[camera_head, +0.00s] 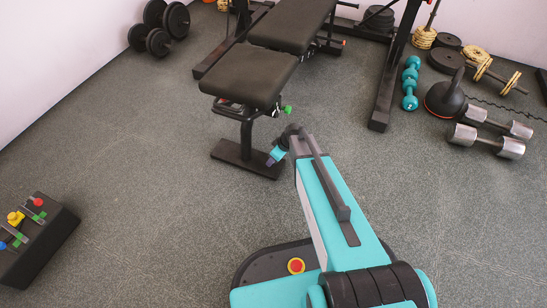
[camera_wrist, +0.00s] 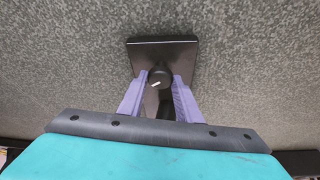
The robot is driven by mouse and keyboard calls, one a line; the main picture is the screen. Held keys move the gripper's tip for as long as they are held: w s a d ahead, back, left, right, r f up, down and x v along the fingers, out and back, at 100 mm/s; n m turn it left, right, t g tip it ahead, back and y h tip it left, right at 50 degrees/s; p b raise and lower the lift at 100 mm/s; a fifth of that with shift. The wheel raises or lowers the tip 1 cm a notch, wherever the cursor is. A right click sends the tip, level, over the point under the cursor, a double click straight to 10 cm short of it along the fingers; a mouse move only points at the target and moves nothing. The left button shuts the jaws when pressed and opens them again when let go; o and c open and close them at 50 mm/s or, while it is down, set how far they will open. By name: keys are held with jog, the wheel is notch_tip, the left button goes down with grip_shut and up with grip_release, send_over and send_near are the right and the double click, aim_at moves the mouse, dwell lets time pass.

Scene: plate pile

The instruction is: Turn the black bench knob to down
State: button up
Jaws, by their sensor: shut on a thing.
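The black bench knob (camera_wrist: 160,74) is round, with a short white mark that lies nearly level, its right end slightly higher. In the wrist view my gripper (camera_wrist: 161,82) has its two purple fingers on either side of the knob, shut on it. In the head view my gripper (camera_head: 274,158) is low beside the post of the black bench (camera_head: 250,76). The knob cannot be made out in the head view. The bench foot (camera_head: 240,158) is a dark plate on the floor, and a dark plate (camera_wrist: 185,50) shows behind the knob in the wrist view.
A green knob (camera_head: 287,110) sits under the bench seat. Black dumbbells (camera_head: 158,40) lie back left. A teal dumbbell (camera_head: 410,85), a kettlebell (camera_head: 443,100) and silver dumbbells (camera_head: 487,140) lie right. A black box with coloured levers (camera_head: 55,248) stands left. Floor between is clear.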

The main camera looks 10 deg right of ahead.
jog(key=n+p, duration=0.1)
jog(key=n, duration=0.1)
jog(key=n+g+p, duration=0.1)
jog(key=n, duration=0.1)
jog(key=n+g+y+p, duration=0.1)
jog(key=n, duration=0.1)
jog(key=shift+w+d+r, duration=0.1)
jog(key=shift+w+d, duration=0.15)
jog(key=shift+w, duration=0.1)
jog(key=shift+n+g+p, duration=0.9)
jog(key=shift+n+p, duration=0.2)
jog(key=shift+n, duration=1.2)
jog(key=o, duration=1.1)
jog(key=shift+a, duration=0.1)
jog(key=shift+c, duration=0.2)
